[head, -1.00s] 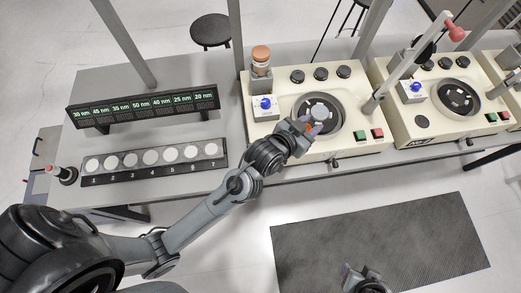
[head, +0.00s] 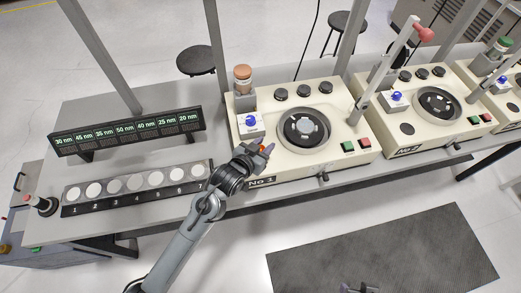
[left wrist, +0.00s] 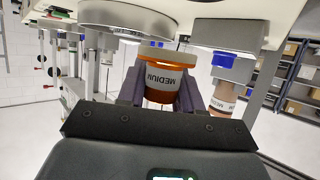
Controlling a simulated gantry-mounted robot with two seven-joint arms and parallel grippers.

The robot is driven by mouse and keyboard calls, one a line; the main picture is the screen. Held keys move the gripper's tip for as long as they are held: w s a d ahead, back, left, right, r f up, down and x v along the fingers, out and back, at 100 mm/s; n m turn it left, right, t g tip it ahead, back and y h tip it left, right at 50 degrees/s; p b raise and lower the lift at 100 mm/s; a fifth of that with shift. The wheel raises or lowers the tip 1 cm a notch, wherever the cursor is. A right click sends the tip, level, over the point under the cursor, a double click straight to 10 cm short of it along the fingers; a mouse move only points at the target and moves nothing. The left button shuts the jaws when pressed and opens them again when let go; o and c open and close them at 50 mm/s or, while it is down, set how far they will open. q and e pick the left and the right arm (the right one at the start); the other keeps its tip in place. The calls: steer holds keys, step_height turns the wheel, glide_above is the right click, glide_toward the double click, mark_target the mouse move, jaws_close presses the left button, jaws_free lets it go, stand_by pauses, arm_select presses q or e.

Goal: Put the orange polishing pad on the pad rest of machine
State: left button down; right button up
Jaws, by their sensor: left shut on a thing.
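My left gripper (head: 264,148) is at the front left of machine No. 1 (head: 340,143). It is shut on the orange polishing pad (head: 262,149). In the left wrist view the pad (left wrist: 161,77) shows orange edges and a grey band reading "MEDIUM" upside down, between the two dark fingers. A grey post (head: 243,97) at the machine's back left corner bears a salmon-topped cylinder (head: 243,73). Which part is the pad rest I cannot tell for sure. My right gripper (head: 358,288) only just shows at the bottom edge; its jaws are unclear.
A round basin (head: 284,128) with a grey disc and a blue-knobbed box (head: 251,123) are on machine No. 1. A numbered sample strip (head: 135,190) and thickness display (head: 128,131) are to the left.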

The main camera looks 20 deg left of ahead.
arm_select(q)
steer(key=shift+w+a+f, duration=0.6)
steer(key=shift+w+a, duration=0.1)
steer(key=shift+f+b, duration=0.3)
steer(key=shift+f, duration=1.7)
steer(key=shift+f, duration=0.15)
steer(key=c, duration=0.8)
jaws_free()
steer(key=shift+o, duration=0.2)
